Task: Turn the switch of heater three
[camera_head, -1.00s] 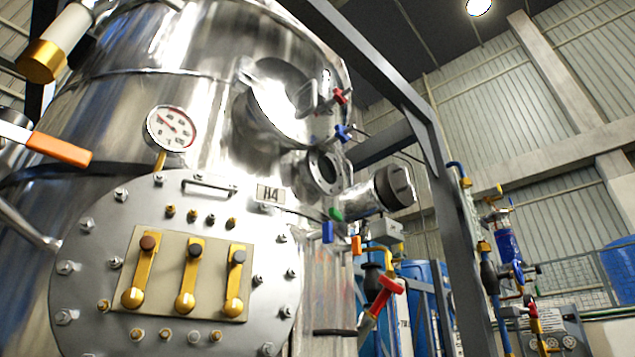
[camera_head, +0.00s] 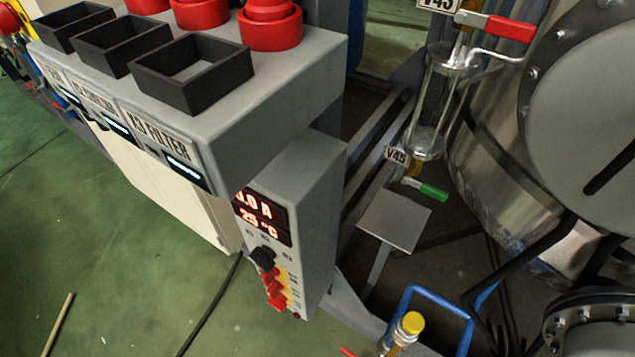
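A grey control box (camera_head: 316,205) hangs below a larger panel, left of the picture's middle. Its red-lit display (camera_head: 264,218) reads an ampere value, partly cut off, and 25 °C. Below the display are a black rotary knob (camera_head: 263,258) and red switch parts on a yellow backing (camera_head: 273,288). The small labels beside them are too small to read, and I cannot tell whether this is heater three. My gripper is not in view.
The upper grey panel (camera_head: 262,118) carries red buttons (camera_head: 270,25) and black square guards (camera_head: 192,78); one label reads FILTER. Valves with red (camera_head: 497,28) and green (camera_head: 433,190) handles, a blue pipe frame (camera_head: 445,298) and a steel vessel are on the right.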

